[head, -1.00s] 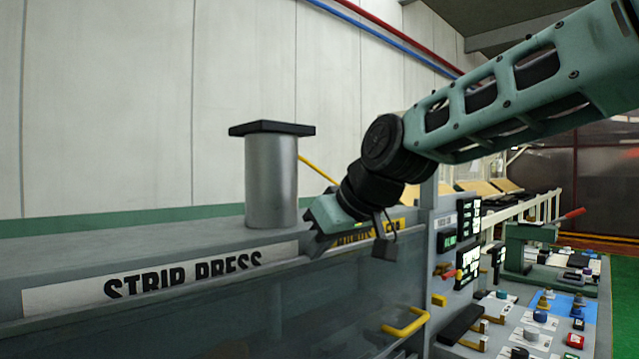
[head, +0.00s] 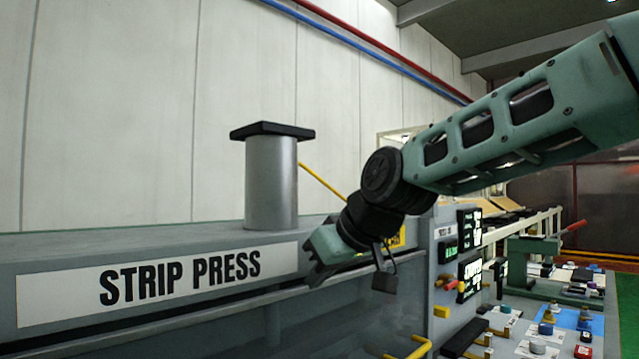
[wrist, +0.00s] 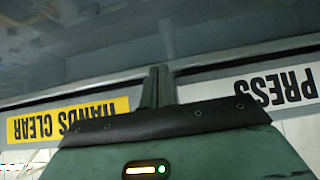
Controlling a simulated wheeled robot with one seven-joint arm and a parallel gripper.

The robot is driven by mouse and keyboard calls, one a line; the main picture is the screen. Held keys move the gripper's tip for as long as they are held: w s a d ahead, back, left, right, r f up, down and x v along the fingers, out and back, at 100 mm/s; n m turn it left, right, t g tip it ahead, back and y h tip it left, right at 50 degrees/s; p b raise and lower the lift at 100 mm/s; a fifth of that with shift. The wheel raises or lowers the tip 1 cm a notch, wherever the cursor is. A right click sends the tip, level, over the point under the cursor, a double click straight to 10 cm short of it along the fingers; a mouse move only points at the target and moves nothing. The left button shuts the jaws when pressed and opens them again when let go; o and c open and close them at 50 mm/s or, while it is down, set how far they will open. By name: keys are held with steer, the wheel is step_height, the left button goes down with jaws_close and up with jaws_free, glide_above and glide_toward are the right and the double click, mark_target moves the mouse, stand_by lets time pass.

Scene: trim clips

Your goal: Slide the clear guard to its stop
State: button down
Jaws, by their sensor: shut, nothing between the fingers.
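The clear guard (head: 200,335) is a smoky see-through panel across the front of the strip press, with a grey rail along its top edge. Its yellow handle (head: 408,348) shows at the bottom of the head view. My gripper (head: 313,275) is shut and empty, at the guard's top edge just right of the STRIP PRESS label (head: 160,283). In the wrist view the closed fingers (wrist: 158,83) reach the rail, with the guard (wrist: 90,40) beyond; I cannot tell if they touch. The guard's lower part and its stop are out of view.
A silver cylinder with a black cap (head: 270,180) stands on the press left of my gripper. A yellow HANDS CLEAR sign (wrist: 68,119) is beside the fingers. A control panel (head: 445,255) and a console with several knobs (head: 540,345) are at the right.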

step_height(320, 180, up, 4)
steer(key=p, duration=0.3)
steer(key=shift+f, duration=0.1)
steer(key=b+v, duration=0.2)
steer(key=v, duration=0.8)
steer(key=s+d+f+g+h, duration=0.1)
steer(key=s+f+g, duration=0.1)
steer(key=s+f, duration=0.45)
steer(key=s+d+f+g+h, duration=0.1)
steer(key=s+f, duration=0.3)
steer(key=f, duration=0.6)
steer(key=s+d+f+g+h, duration=0.1)
steer(key=s+d+f+h, duration=0.1)
steer(key=s+d+f, duration=0.3)
steer(key=s+d+f+m+g+h, duration=0.1)
steer(key=s+d+f, duration=0.3)
steer(key=s+f, duration=0.6)
steer(key=shift+s+d+f+g+h, duration=0.2)
steer(key=shift+d+g+h, duration=0.2)
steer(key=shift+g, duration=0.3)
